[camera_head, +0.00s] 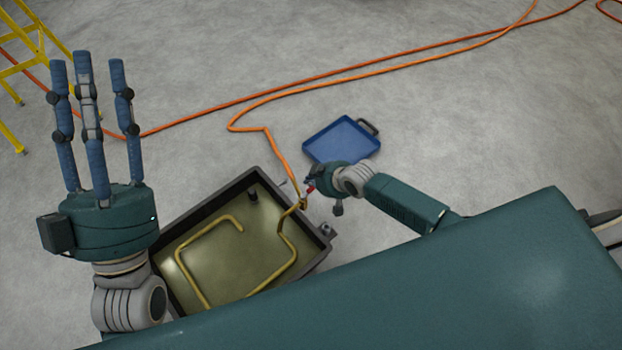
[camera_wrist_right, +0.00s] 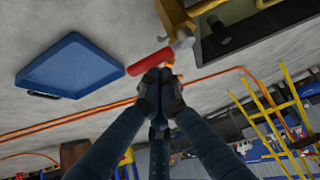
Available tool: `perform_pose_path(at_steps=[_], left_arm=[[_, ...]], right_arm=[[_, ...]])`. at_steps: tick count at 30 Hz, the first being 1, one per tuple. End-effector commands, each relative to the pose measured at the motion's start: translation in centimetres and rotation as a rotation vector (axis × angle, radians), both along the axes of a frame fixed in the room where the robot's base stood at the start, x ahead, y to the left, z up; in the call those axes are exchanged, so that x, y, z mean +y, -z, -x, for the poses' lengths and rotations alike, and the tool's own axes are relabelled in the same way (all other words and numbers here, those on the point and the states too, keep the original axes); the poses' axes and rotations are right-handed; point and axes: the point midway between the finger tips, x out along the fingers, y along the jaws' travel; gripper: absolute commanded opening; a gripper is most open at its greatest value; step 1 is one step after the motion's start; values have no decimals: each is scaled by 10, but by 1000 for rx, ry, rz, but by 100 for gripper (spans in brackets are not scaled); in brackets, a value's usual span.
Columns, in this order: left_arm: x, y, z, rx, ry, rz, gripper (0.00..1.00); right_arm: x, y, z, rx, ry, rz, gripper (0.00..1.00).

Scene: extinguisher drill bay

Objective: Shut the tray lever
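The metal tray (camera_head: 262,170) has dark walls and a yellowish floor with a bent brass pipe (camera_head: 208,222) in it. The red lever (camera_head: 310,189) is at the tray's right side, by a brass fitting. In the wrist view the red lever (camera_wrist_right: 148,62) lies slightly tilted across the picture, joined to the brass valve (camera_wrist_right: 180,25). My right gripper (camera_head: 314,180) is at the lever. In the wrist view its fingertips (camera_wrist_right: 160,82) are drawn together right against the red handle; I cannot tell whether they touch it. My left gripper (camera_head: 90,62) is open and empty, fingers pointing up, left of the tray.
A blue tray (camera_head: 342,141) lies on the concrete floor just beyond my right gripper. An orange hose (camera_head: 250,112) runs across the floor to the tray fitting. A yellow ladder (camera_head: 22,60) stands at the far left.

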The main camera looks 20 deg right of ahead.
Motion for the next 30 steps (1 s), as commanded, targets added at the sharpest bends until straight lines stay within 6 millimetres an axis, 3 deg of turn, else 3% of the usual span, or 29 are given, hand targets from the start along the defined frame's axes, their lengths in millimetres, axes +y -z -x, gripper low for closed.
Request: perform_pose_path(at_steps=[6,10,30], left_arm=[[-3,35,-30,205,-12,-60,40],[-4,49,-38,269,-16,-78,40],[-4,48,-36,251,-14,-73,40]], right_arm=[[-4,0,9,6,-1,2,0],[-5,2,12,8,-1,3,0],[-2,8,10,18,-1,8,0]])
